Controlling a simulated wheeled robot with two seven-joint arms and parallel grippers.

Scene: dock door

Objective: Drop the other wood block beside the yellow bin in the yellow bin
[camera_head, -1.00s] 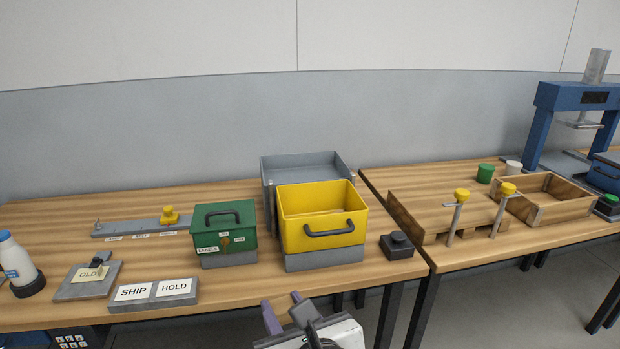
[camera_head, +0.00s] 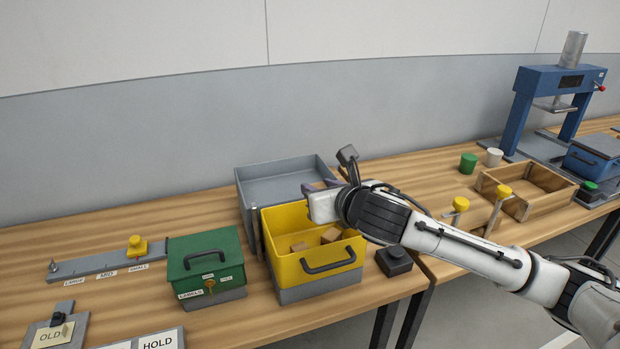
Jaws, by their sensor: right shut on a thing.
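The yellow bin (camera_head: 283,270) stands open-topped on the bench, with a black handle on its front. Wood blocks (camera_head: 331,235) show inside it, against its inner walls and floor. My right gripper (camera_head: 314,189) is above the bin's back rim, its arm reaching in from the right. It is shut on a wood block (camera_head: 326,184), mostly hidden behind the gripper's body. My left gripper is not in view.
A grey open bin (camera_head: 283,184) stands right behind the yellow one. A green box (camera_head: 205,258) is to its left, and a black button box (camera_head: 394,261) to its right. A wooden tray (camera_head: 535,188) and a blue press (camera_head: 548,92) are farther right.

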